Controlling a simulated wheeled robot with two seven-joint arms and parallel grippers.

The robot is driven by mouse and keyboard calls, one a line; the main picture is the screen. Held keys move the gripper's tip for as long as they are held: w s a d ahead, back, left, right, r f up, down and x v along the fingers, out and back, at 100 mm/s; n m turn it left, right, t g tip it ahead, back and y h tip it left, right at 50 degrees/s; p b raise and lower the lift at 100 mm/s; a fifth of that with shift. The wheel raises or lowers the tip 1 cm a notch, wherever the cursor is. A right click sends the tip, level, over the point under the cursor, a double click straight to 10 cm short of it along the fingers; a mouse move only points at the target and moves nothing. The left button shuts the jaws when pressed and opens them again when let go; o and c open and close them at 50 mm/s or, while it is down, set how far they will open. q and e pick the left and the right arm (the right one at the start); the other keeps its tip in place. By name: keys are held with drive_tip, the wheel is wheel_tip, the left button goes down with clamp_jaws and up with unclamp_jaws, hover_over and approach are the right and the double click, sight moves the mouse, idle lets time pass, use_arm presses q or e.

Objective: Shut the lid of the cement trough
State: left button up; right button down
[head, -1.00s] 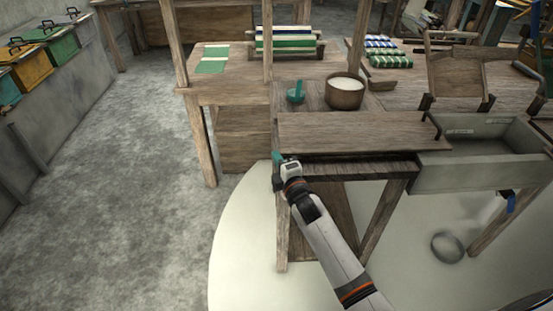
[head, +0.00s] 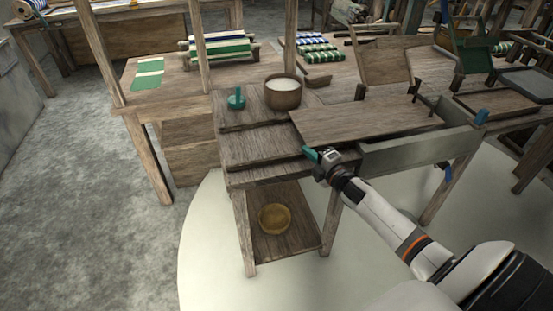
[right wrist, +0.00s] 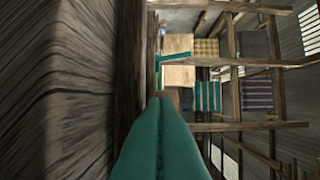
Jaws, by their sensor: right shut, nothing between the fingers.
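The lid, a flat wooden board (head: 365,124), lies over most of the grey cement trough (head: 420,151). A narrow strip at the trough's right end is uncovered. My right gripper (head: 312,154) is shut and empty, with its teal fingertips at the lid's left end, near the front corner. Whether they touch the lid I cannot tell. In the right wrist view the closed teal fingers (right wrist: 160,140) fill the lower middle, with a wooden surface close on the left. My left gripper is not in view.
A bowl of white contents (head: 283,93) and a small teal pot (head: 236,99) stand behind the lid's left end. The tabletop left of the lid (head: 262,146) is bare. A yellowish bowl (head: 274,218) sits on the shelf below. A wooden frame (head: 378,68) stands behind the trough.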

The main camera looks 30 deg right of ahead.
sight(343, 142)
drive_tip(key=s+d, duration=0.1)
drive_tip(key=d, duration=0.3)
drive_tip(key=s+d+b, duration=0.1)
drive_tip(key=d, duration=0.3)
drive_tip(key=s+d+b, duration=0.1)
drive_tip(key=d, duration=0.3)
drive_tip(key=shift+s+d, duration=0.25)
drive_tip(key=shift+s, duration=0.05)
